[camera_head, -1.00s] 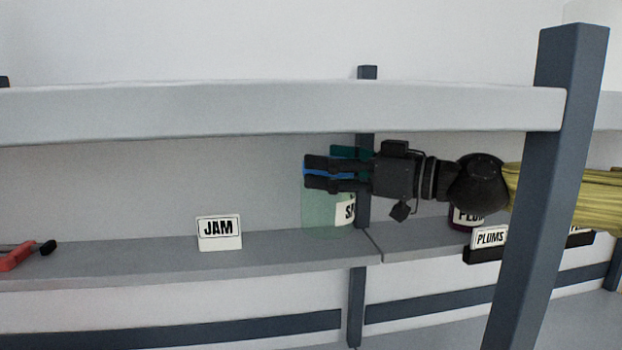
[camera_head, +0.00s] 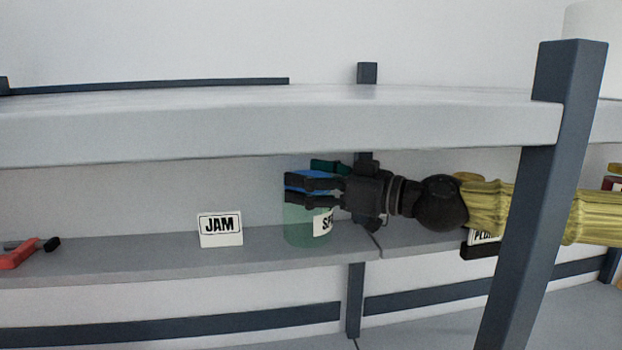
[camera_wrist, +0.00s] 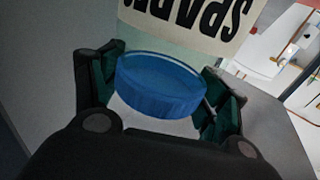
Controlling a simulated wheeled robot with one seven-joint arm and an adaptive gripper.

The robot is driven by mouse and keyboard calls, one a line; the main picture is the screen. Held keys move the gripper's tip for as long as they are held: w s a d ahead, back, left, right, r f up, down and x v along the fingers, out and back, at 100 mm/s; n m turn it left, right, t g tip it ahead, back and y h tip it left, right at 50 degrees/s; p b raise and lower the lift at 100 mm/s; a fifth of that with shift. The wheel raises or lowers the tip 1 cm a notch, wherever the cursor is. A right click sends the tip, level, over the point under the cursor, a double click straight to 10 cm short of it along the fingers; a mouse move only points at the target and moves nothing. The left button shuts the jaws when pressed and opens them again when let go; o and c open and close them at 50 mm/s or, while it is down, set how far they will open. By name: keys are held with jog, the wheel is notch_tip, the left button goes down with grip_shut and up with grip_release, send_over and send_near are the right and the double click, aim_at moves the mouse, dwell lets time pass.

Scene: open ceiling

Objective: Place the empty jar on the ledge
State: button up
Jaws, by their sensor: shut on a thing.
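The empty jar (camera_head: 306,222) is clear greenish with a blue lid and a white label whose visible letters look like "SPA". My gripper (camera_head: 312,182) reaches in from the right, below the upper shelf, and is shut on the jar at its lid. In the wrist view the blue lid (camera_wrist: 160,84) sits between the green finger pads. The jar is upright, with its base at or just above the grey ledge (camera_head: 150,258); I cannot tell if it touches. It is right of the JAM card.
The JAM card (camera_head: 220,229) stands on the ledge left of the jar. A red-handled tool (camera_head: 22,254) lies at far left. The upper shelf (camera_head: 250,128) hangs close above my gripper. A dark post (camera_head: 545,200) stands in front of my arm. The ledge between card and tool is clear.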

jog(key=shift+f, duration=0.1)
jog(key=o, duration=1.8)
jog(key=shift+c, duration=0.2)
jog(key=shift+r, duration=0.2)
jog(key=shift+s+d+f, duration=0.15)
jog(key=shift+d, duration=0.2)
jog(key=b+v, duration=0.2)
jog(key=v, duration=0.9)
jog(key=shift+d+b, duration=0.2)
jog(key=shift+b, duration=0.15)
jog(key=shift+s, duration=0.1)
